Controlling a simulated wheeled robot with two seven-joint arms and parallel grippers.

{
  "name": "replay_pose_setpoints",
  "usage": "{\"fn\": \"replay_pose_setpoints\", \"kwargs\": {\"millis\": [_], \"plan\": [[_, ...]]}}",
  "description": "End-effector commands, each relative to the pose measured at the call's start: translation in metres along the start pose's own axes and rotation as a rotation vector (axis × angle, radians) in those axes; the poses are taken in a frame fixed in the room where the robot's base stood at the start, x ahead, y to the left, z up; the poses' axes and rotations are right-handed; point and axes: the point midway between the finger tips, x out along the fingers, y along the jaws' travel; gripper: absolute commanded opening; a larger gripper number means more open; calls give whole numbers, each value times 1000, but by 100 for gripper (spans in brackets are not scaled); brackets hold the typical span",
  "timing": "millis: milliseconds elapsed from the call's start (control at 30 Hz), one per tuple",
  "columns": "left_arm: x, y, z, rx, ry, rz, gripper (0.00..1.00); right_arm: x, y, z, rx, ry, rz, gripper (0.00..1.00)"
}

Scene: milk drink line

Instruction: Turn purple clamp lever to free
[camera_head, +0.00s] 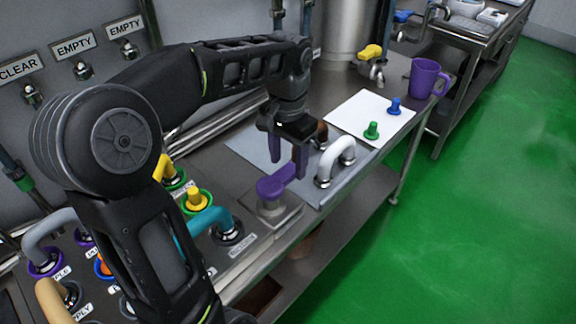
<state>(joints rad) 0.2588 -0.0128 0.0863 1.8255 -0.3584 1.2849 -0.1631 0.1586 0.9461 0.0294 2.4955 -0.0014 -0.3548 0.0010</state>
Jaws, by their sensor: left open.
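The purple clamp lever (275,183) sits on a grey metal block (279,213) near the front edge of the steel counter. Its flat handle points up and to the right. My left gripper (287,160) is open above and behind the lever, its purple fingers pointing down. The right-hand finger is close to the lever's handle end; I cannot tell whether they touch. The other finger is apart from the lever. My right gripper does not show.
A white curved pipe (337,158) stands just right of the lever. A white mat (362,117) holds a green peg (371,131) and a blue peg (395,105). A purple mug (427,78) stands beyond. Coloured fittings crowd the left counter, including a yellow knob (196,199).

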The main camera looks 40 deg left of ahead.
Motion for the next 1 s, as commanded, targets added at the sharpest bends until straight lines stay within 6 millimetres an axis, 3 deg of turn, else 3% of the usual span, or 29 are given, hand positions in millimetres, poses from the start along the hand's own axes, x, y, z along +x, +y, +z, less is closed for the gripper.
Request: {"fn": "replay_pose_setpoints", "kwargs": {"millis": [167, 433, 1000], "plan": [[15, 0, 0, 0, -1, 0, 56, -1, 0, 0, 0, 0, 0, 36], [17, 0, 0, 0, 0, 0, 56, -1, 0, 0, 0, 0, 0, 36], [16, 0, 0, 0, 1, 0, 11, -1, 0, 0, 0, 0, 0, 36]]}}
